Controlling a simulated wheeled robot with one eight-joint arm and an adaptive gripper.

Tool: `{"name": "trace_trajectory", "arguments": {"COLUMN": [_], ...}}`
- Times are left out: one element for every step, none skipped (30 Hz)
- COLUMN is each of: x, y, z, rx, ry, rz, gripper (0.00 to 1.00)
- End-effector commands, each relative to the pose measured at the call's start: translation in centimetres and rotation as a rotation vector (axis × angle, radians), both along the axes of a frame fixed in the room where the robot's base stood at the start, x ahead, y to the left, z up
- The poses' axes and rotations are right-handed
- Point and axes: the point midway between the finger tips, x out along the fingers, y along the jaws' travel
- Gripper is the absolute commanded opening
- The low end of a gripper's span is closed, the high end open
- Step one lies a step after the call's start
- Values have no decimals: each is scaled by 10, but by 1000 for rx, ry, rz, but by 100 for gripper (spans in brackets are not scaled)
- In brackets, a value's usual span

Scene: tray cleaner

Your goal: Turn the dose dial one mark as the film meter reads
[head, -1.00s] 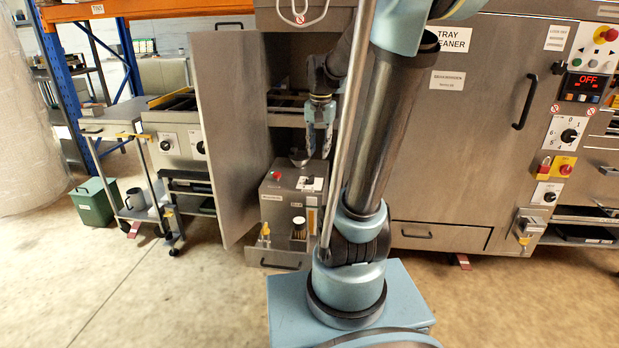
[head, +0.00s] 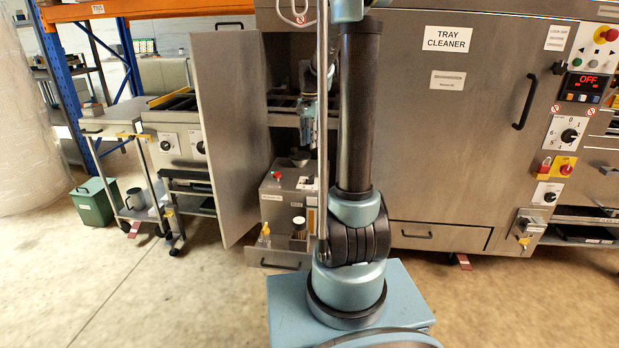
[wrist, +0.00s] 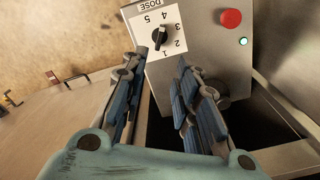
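The dose dial is a black knob (wrist: 159,36) on a white plate marked DOSE with numbers 1 to 5, in the wrist view. Its exact pointer reading is hard to tell. My gripper (wrist: 161,65) is open and empty; its two blue-padded fingers point at the dial plate from below in the picture, apart from the knob. In the head view my gripper (head: 308,130) hangs above the grey dosing box (head: 275,195), whose white dial plate (head: 306,183) is partly hidden by my arm. I cannot pick out a film meter reading.
An open steel door (head: 228,130) stands left of the box. The tray cleaner panel at right shows a red OFF display (head: 587,81) and another numbered knob (head: 569,135).

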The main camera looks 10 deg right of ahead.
Motion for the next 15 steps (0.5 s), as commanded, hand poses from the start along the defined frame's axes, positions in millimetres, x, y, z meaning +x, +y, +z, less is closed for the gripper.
{"name": "trace_trajectory", "arguments": {"x": [0, 0, 0, 0, 0, 0, 0, 0, 0, 0, 0, 0, 0, 0, 0], "y": [0, 0, 0, 0, 0, 0, 0, 0, 0, 0, 0, 0, 0, 0, 0], "z": [-8, -12, -19, -24, -29, -35, -40, -44, -51, -56, -60, -66, -71, -76, -82], "rx": [0, 0, 0, 0, 0, 0, 0, 0, 0, 0, 0, 0, 0, 0, 0], "ry": [0, 0, 0, 0, 0, 0, 0, 0, 0, 0, 0, 0, 0, 0, 0], "rz": [0, 0, 0, 0, 0, 0, 0, 0, 0, 0, 0, 0, 1, 1, 1], "gripper": [28, 28, 28, 28, 28, 28, 28, 28, 28, 28, 28, 28, 28, 28, 28]}}
